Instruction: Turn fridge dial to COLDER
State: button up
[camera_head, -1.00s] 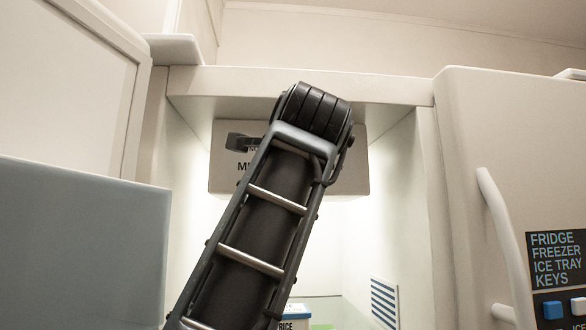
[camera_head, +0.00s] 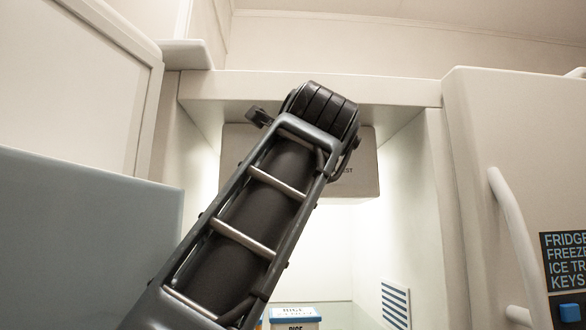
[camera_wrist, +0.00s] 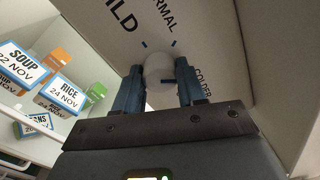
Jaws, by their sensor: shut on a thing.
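The fridge dial (camera_wrist: 158,66) is a round white knob on the underside or front of a pale panel, seen in the wrist view. Dark tick marks and the words "MILD", "NORMAL" and a partly hidden "COLDER" surround it. A short blue mark shows near its lower right, on the COLDER side. I cannot tell if it is the pointer or a tick. My gripper (camera_wrist: 160,84) has its two blue fingers on either side of the knob, shut on it. In the head view, the pale dial box (camera_head: 362,178) hangs under the fridge's top; my arm hides the dial and most lettering.
Labelled food boxes stand on a glass shelf: soup (camera_wrist: 22,66), rice (camera_wrist: 62,95) and others. The rice box also shows in the head view (camera_head: 295,314). The fridge side wall has a striped vent (camera_head: 395,304). A door with a white handle (camera_head: 515,235) stands at right.

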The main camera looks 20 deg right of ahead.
jog(key=shift+d+f, duration=0.1)
jog(key=o, duration=1.1)
jog(key=shift+c, duration=0.2)
